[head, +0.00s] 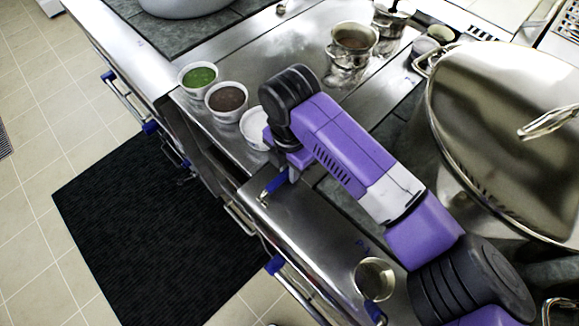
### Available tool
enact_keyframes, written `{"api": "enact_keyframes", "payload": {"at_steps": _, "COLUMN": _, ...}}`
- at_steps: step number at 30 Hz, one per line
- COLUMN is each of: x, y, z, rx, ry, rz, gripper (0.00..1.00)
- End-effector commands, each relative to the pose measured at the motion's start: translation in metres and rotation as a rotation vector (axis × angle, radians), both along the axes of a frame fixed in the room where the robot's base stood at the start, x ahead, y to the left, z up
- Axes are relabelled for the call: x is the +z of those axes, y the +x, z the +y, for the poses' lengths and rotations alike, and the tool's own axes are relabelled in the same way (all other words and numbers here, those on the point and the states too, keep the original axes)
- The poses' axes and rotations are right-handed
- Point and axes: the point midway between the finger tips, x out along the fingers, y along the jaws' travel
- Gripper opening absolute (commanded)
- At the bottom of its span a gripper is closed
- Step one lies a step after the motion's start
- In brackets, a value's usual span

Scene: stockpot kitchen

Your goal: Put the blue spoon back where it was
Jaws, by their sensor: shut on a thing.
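My gripper (284,177) points down above the steel counter (305,222), close to its front edge. It is shut on the blue spoon (271,186), of which a short blue piece with a paler lower end shows beside the fingers. The rest of the spoon is hidden or too small to make out. I cannot tell whether the spoon touches the counter.
Bowls of green (200,76) and brown (227,98) food and a partly hidden white bowl (254,127) stand along the counter edge. A metal cup (374,279) stands nearer. A large lidded pot (505,130) fills the right. Blue-ended handles line the front.

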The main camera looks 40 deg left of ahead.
Motion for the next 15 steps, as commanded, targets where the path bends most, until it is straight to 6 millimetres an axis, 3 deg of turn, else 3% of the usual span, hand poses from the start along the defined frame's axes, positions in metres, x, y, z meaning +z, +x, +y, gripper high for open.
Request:
{"api": "enact_keyframes", "payload": {"at_steps": 2, "x": -0.0029, "y": -0.0003, "z": 0.0, "rx": 0.0, "ry": 0.0, "rz": 0.001, "gripper": 0.0}}
{"api": "enact_keyframes", "payload": {"at_steps": 3, "x": -0.002, "y": -0.0001, "z": 0.0001, "rx": 0.0, "ry": 0.0, "rz": 0.0, "gripper": 0.23}}
{"api": "enact_keyframes", "payload": {"at_steps": 6, "x": -0.0019, "y": -0.0001, "z": 0.0, "rx": 0.0, "ry": 0.0, "rz": 0.0, "gripper": 0.39}}
{"api": "enact_keyframes", "payload": {"at_steps": 15, "x": -0.0007, "y": 0.0, "z": 0.0, "rx": 0.0, "ry": 0.0, "rz": 0.0, "gripper": 0.39}}
